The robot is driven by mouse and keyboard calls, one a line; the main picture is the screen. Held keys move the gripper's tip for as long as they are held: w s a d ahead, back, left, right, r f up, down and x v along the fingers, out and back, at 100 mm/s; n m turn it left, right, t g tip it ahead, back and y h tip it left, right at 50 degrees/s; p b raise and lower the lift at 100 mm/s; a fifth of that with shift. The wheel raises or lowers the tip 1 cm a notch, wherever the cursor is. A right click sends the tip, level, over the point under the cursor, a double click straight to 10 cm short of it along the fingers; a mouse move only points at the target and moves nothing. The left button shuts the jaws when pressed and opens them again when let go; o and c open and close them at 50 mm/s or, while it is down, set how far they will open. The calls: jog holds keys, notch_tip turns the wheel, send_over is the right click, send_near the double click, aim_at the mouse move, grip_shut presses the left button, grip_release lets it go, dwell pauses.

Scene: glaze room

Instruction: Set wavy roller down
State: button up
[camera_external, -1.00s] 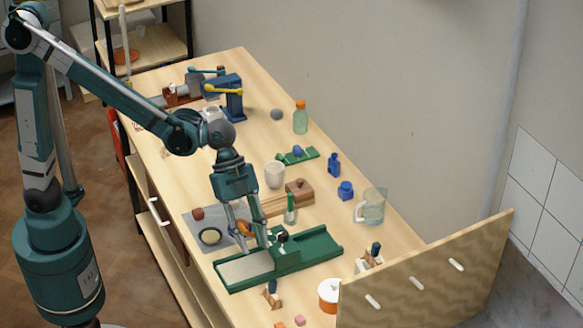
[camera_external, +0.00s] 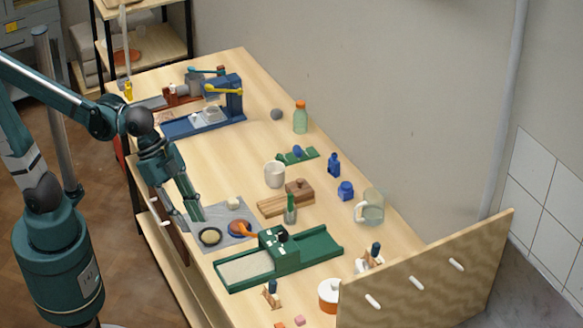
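My gripper (camera_external: 192,213) points down over the left part of the grey mat (camera_external: 218,238), near the table's front edge. Its fingers look close together, but I cannot tell whether they hold anything. On the mat are a dark round dish with a pale inside (camera_external: 210,236), an orange-brown rounded piece (camera_external: 240,228) and a small white piece (camera_external: 233,203). I cannot make out which thing is the wavy roller. Two small dark-handled tools stand at the near end, one by the front edge (camera_external: 271,292) and one by the board (camera_external: 374,256).
A green press-like tray (camera_external: 245,270) lies right of the mat. Wooden blocks (camera_external: 285,203), a white cup (camera_external: 275,174), a glass jug (camera_external: 370,207) and blue bottles (camera_external: 334,164) stand behind. A blue device (camera_external: 215,118) is farther back. The table between it and the mat is clear.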

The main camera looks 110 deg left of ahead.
jog(key=s+n+t+y, duration=0.1)
jog(key=s+n, duration=0.2)
jog(key=s, duration=1)
jog(key=shift+s+f+n+y, duration=0.2)
jog(key=shift+f+n+y, duration=0.1)
jog(key=shift+f, duration=0.15)
